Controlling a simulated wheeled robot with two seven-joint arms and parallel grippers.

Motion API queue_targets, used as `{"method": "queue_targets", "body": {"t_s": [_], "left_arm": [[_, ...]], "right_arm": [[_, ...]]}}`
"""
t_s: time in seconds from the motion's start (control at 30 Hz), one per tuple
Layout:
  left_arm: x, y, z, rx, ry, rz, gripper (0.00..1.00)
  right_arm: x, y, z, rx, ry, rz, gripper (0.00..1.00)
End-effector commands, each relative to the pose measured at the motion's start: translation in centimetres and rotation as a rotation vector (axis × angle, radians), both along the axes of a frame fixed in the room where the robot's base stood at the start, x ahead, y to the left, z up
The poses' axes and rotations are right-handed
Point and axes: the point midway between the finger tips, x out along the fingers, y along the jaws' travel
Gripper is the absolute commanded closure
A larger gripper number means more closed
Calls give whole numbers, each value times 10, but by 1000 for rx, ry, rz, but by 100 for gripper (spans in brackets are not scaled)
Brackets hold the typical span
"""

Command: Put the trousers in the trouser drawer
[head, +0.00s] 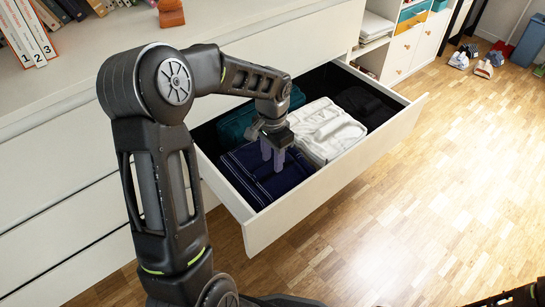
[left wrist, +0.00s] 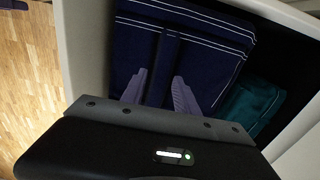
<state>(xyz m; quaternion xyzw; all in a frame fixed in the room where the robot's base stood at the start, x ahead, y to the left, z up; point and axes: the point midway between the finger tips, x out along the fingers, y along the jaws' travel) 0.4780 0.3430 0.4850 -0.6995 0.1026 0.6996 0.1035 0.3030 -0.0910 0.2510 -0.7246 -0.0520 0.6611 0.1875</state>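A folded navy garment with white stitching (head: 249,178), which looks like the trousers, lies flat in the front left part of the open drawer (head: 335,174). It also shows in the left wrist view (left wrist: 205,52). My left gripper (head: 272,160) points down over it, with its fingertips at or just above the cloth; I cannot tell if they touch. In the left wrist view, the two fingers of my left gripper (left wrist: 160,85) are apart, with a narrow navy strip of cloth between them.
A teal garment (head: 236,125) lies behind the navy one, a white garment (head: 325,130) in the middle, and a black one (head: 366,106) at the right. The white dresser (head: 100,130) stands behind. The wooden floor (head: 420,200) in front is clear.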

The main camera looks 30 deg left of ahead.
Motion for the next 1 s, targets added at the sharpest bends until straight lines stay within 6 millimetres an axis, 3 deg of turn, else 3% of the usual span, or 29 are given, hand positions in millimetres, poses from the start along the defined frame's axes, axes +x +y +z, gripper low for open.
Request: {"method": "queue_targets", "body": {"t_s": [0.47, 0.67, 1.0], "left_arm": [[1, 0, 8, 0, -2, 0, 55], [1, 0, 37, 1, -3, -1, 55], [1, 0, 105, 1, -2, 0, 55]], "right_arm": [[0, 0, 4, 0, 1, 0, 21], [-2, 0, 16, 1, 6, 3, 21], [-7, 0, 41, 5, 18, 11, 21]]}}
